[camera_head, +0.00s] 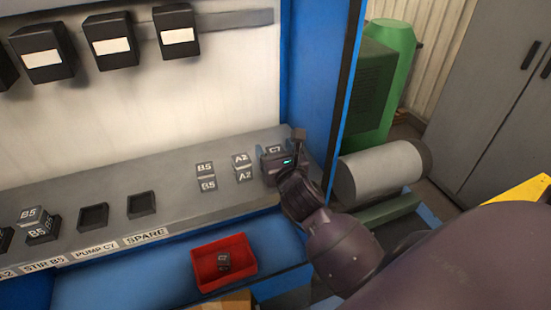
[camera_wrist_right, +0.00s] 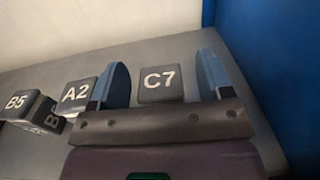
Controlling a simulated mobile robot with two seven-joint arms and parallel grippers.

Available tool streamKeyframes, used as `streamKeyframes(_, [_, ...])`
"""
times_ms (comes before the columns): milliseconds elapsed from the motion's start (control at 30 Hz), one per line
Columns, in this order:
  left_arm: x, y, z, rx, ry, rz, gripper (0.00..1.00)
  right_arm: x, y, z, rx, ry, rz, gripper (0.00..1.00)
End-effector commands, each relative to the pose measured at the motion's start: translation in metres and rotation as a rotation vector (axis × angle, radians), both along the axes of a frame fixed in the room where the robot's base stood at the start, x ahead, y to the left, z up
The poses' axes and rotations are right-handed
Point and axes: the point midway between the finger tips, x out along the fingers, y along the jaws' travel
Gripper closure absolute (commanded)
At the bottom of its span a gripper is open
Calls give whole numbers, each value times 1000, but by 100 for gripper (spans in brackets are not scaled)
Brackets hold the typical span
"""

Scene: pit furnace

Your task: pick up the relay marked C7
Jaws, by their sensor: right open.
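The relay marked C7 (camera_head: 274,150) is a small dark grey block with white lettering, standing at the right end of the grey shelf. In the right wrist view the C7 relay (camera_wrist_right: 160,84) shows between my two blue fingers, with a gap on each side. My right gripper (camera_head: 281,156) is open and reaches in from the right over that end of the shelf; it also shows in the right wrist view (camera_wrist_right: 163,64). It partly hides the relay in the head view. My left gripper is not in view.
Relays marked A2 (camera_head: 241,160) and B5 (camera_head: 205,168) stand to the left of C7. A red bin (camera_head: 246,240) below the shelf holds a dark block with unclear marking. Empty sockets (camera_head: 141,204) sit along the shelf's front left. A blue side wall (camera_head: 322,80) stands close right.

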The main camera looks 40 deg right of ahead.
Motion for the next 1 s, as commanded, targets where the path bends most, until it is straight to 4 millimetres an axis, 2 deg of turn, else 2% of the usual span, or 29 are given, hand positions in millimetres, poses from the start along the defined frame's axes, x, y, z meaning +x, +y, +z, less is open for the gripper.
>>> streamKeyframes(133, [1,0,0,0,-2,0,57,0,0,0,0,0,0,29])
streamKeyframes(400, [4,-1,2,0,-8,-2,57,0,0,0,0,0,0,71])
streamKeyframes(500, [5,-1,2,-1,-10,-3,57,0,0,0,0,0,0,82])
streamKeyframes(767, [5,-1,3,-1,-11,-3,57,0,0,3,-1,-1,0,82])
streamKeyframes(867, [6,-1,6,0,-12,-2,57,0,0,12,-2,-4,1,82])
streamKeyframes(1000, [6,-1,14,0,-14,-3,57,0,0,36,-3,-6,2,82])
